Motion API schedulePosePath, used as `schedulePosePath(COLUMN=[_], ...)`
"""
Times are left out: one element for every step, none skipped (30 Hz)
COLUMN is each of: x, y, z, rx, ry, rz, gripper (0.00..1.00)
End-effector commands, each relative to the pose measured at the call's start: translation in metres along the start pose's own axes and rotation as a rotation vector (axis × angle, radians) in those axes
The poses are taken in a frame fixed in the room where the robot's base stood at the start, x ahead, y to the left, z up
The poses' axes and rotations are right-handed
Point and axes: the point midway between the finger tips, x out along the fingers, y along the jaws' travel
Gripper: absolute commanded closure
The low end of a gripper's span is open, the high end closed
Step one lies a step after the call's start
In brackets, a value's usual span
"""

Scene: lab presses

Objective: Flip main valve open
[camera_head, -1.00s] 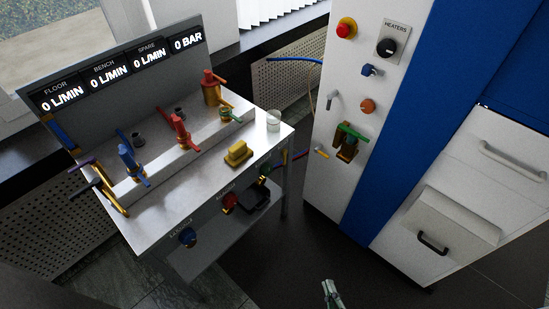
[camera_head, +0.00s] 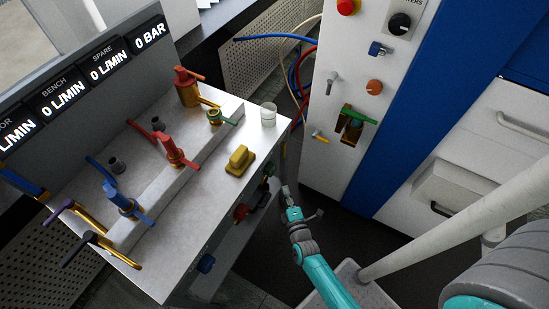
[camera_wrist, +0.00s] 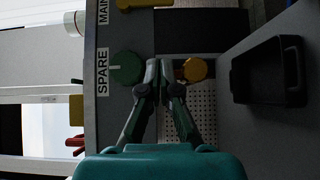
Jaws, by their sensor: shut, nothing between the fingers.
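A MAIN label (camera_wrist: 103,12) is cut off at the top of the wrist view, with a yellow handle (camera_wrist: 143,3) beside it, also partly out of frame. I cannot tell whether that valve is open or closed. My gripper (camera_head: 286,190) is in front of the bench's right end, low beside its front face. In the wrist view my gripper (camera_wrist: 165,72) is shut and empty. Its fingertips are beside a green round knob (camera_wrist: 126,68) by the SPARE label (camera_wrist: 102,72), and the yellow handle is above them in the picture.
The wrist view also shows a yellow round knob (camera_wrist: 195,69) and a black tray (camera_wrist: 240,80). The metal bench (camera_head: 185,235) carries red and blue valves and a yellow block (camera_head: 240,160). The white cabinet (camera_head: 325,100) stands right, with dark floor between.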

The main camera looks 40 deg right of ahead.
Motion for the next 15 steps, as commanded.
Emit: schedulePosePath(x=[0.001, 0.001, 0.001, 0.001, 0.001, 0.001, 0.001, 0.001, 0.001, 0.002, 0.003, 0.004, 0.007, 0.01, 0.014], y=[0.0, 0.0, 0.0, 0.0, 0.0, 0.0, 0.0, 0.0, 0.0, 0.0, 0.0, 0.001, 0.001, 0.001, 0.001], z=[0.0, 0.0, 0.0, 0.0, 0.0, 0.0, 0.0, 0.0, 0.0, 0.0, 0.0, 0.0, 0.0, 0.0, 0.0], rx=[-0.002, -0.003, -0.003, -0.003, -0.002, -0.002, -0.002, -0.002, -0.002, -0.002, -0.002, -0.001, -0.001, -0.001, -0.001], ry=[-0.001, -0.001, -0.001, -0.001, -0.001, -0.001, -0.001, -0.001, -0.001, -0.001, -0.001, -0.001, -0.001, -0.001, -0.001], rz=[0.0, 0.0, 0.0, 0.0, 0.0, 0.0, 0.0, 0.0, 0.0, 0.001, 0.001, 0.001, 0.002, 0.002, 0.002], gripper=[1.0, 1.0, 1.0, 1.0, 1.0, 1.0, 1.0, 1.0, 1.0, 1.0, 1.0, 1.0, 1.0, 1.0, 1.0])
